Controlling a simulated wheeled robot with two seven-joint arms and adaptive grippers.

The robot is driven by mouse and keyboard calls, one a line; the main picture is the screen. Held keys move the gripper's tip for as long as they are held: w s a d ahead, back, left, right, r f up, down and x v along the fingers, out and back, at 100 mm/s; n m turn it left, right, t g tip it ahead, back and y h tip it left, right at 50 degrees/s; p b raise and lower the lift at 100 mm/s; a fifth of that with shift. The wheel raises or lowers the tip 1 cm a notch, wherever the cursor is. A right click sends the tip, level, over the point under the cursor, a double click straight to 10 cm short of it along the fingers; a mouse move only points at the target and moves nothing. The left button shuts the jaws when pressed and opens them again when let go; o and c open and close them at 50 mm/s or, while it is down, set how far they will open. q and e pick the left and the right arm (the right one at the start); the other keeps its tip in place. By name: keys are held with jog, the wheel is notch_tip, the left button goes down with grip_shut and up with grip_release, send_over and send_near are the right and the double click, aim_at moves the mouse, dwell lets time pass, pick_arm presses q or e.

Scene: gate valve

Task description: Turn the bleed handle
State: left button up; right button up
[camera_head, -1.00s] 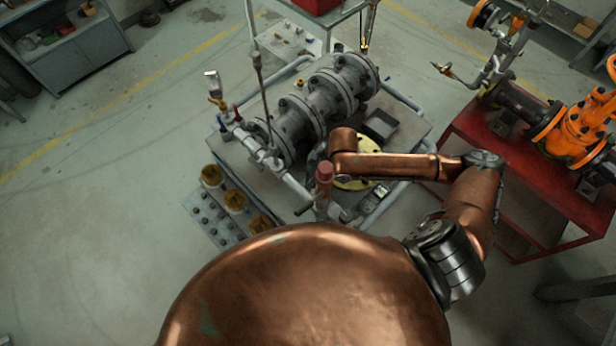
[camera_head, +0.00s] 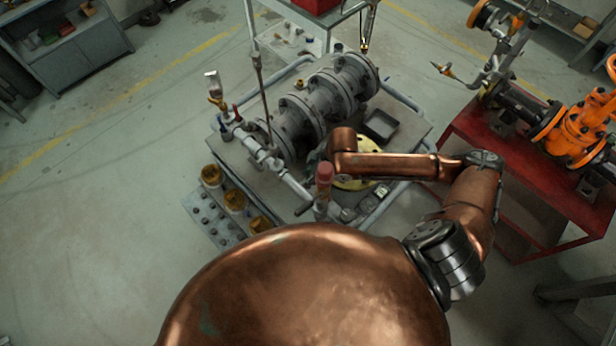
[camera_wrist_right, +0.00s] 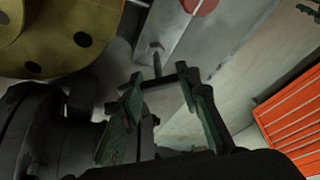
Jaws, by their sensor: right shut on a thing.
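The bleed handle appears to be the small dark T-shaped bar on a short stem (camera_wrist_right: 157,62) in the right wrist view. My right gripper (camera_wrist_right: 160,82) has its green fingers on either side of this bar and is shut on it. My left gripper is not in view.
A yellow flange (camera_wrist_right: 60,35) and dark round metalwork (camera_wrist_right: 35,125) are close by in the wrist view. A pipe with small valves (camera_head: 262,152) runs along the bench's left side. A red table (camera_head: 520,165) with an orange valve (camera_head: 582,125) stands at the right.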

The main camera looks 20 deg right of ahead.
jog(key=shift+r+n+g+p, duration=0.3)
jog(key=shift+n+p, duration=0.6)
jog(key=shift+p, duration=0.2)
jog(key=shift+w+f+n+g+y+p, duration=0.1)
jog(key=shift+n+g+y+p, duration=0.3)
jog(key=shift+n+p, duration=0.7)
jog(key=n+g, duration=0.1)
jog(key=n, duration=0.1)
jog(key=shift+f+n+p, duration=0.1)
jog(key=shift+n+p, duration=0.2)
jog(key=shift+p, duration=0.05)
jog(key=shift+n+g, duration=0.5)
jog(key=shift+n, duration=0.7)
jog(key=o, duration=1.2)
jog(key=shift+f, duration=0.1)
jog(key=shift+c, duration=0.2)
